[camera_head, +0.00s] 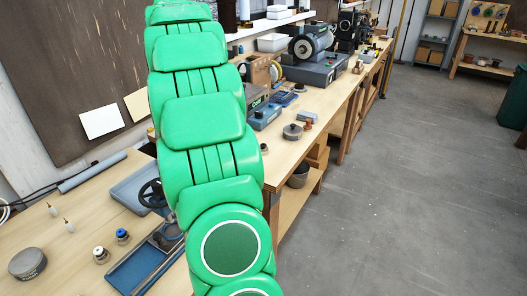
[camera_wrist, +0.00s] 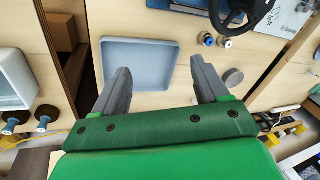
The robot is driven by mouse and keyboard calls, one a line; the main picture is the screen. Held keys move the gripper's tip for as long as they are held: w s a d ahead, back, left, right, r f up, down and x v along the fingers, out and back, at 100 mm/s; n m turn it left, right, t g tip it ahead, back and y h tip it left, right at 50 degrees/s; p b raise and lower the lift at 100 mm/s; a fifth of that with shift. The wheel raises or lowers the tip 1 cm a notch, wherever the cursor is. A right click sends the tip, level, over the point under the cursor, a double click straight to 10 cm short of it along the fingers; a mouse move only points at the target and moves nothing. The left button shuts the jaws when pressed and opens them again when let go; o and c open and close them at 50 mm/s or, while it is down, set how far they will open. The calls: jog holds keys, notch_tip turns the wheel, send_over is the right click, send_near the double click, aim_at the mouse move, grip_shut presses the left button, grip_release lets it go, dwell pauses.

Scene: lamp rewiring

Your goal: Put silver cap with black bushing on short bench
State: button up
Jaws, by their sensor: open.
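A small silver cap with a dark top (camera_head: 101,255) stands on the pale wooden bench (camera_head: 75,220) at lower left in the head view. A similar cap with a darker, bluish top (camera_head: 122,236) stands beside it. I cannot surely tell which has the black bushing, nor which bench is the short one. My gripper (camera_wrist: 158,70) is open and empty, its fingers over a grey tray; the head view shows only my green arm.
The wrist view shows the shallow grey tray (camera_wrist: 150,50), a grey disc (camera_wrist: 232,76) and a white-rimmed bin (camera_wrist: 12,80). In the head view, a blue tray (camera_head: 138,268) and a round grey tin (camera_head: 28,263) lie on the near bench. Open floor (camera_head: 400,190) is at right.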

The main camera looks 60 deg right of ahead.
jog(key=d+f+n+t, duration=0.1)
jog(key=d+f, duration=0.2)
jog(key=d, duration=1)
jog(key=n+t, duration=0.2)
jog(key=n, duration=0.2)
send_near(263, 145)
notch_tip(263, 145, down, 3)
jog(key=shift+w+a+x, duration=0.1)
jog(key=shift+w+x, duration=0.05)
jog(key=shift+x, duration=1.5)
jog(key=shift+w+a+x, duration=0.1)
jog(key=shift+a+x, duration=0.05)
jog(key=shift+x, duration=1.45)
jog(key=shift+w+f, duration=0.25)
jog(key=c, duration=1.3)
jog(key=shift+r, duration=0.15)
